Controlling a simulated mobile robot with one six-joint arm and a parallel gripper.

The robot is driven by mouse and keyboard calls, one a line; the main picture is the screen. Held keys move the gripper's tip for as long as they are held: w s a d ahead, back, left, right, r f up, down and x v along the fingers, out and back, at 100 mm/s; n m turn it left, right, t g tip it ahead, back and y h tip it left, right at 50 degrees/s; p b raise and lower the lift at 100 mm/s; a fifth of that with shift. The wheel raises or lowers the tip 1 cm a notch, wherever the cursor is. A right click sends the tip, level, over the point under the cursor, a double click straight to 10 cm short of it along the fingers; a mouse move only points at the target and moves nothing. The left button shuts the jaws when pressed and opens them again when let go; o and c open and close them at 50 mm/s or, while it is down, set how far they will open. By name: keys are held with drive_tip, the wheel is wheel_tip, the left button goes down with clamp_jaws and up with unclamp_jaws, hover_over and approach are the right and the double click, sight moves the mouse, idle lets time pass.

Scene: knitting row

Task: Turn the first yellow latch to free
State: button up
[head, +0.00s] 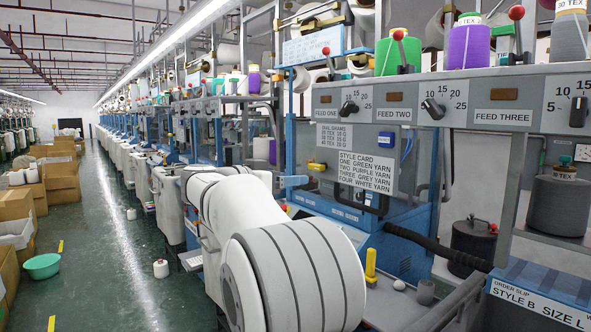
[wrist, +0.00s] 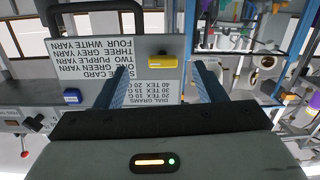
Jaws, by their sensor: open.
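A yellow latch (head: 317,167) lies roughly horizontal at the left edge of the grey panel with the style card (head: 367,172). The yellow latch also shows in the wrist view (wrist: 163,60), where the picture is upside down, beside the style card (wrist: 98,55). My gripper (wrist: 161,68) is open and empty. Its two blue fingers point at the panel, one to each side of the latch in the picture. The remaining gap to the latch cannot be judged. In the head view my white arm hides most of the gripper.
Feed knobs (head: 433,108) and yarn cones (head: 398,55) are above the panel. A blue block (head: 386,139) sits on the panel. A dark bar handle (wrist: 95,12) stands near the latch. A yellow upright piece (head: 371,265) stands lower right. The aisle floor (head: 105,230) at left is mostly open.

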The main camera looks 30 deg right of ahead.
sight(313, 166)
drive_tip(key=shift+m+h, duration=0.5)
drive_tip(key=shift+m, duration=0.1)
drive_tip(key=d, duration=0.2)
drive_tip(key=w+d+r+p, duration=0.1)
drive_tip(key=d, duration=0.1)
drive_tip(key=d+r+p, duration=0.1)
drive_tip(key=d, duration=0.2)
drive_tip(key=shift+w, duration=0.15)
drive_tip(key=shift+d, duration=0.65)
